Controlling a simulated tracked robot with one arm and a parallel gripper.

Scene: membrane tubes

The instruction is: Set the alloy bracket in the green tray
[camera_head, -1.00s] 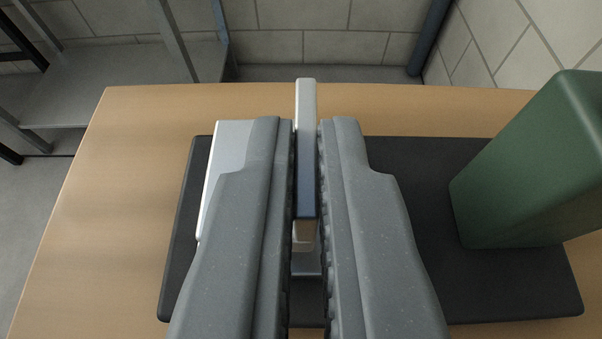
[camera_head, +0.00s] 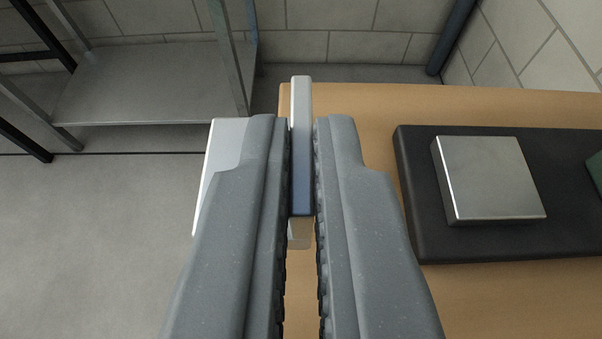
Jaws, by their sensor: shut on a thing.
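My gripper (camera_head: 303,125) is in the middle of the view, its two grey fingers shut on a silver-grey metal piece, which looks like the alloy bracket (camera_head: 301,95). Its narrow upright part stands between the fingers and sticks out past their tips. A pale flat part shows to the left of the left finger, and the fingers hide the rest. The bracket is held near the table's left edge, with floor behind its left part. No green tray can be made out. Only a sliver of a green object (camera_head: 595,172) shows at the right edge.
A black mat (camera_head: 415,190) lies on the wooden table (camera_head: 350,105) at the right. A square silver block (camera_head: 490,178) sits on it. A metal shelf (camera_head: 150,90) stands at the back left. The grey floor (camera_head: 100,240) at left is clear.

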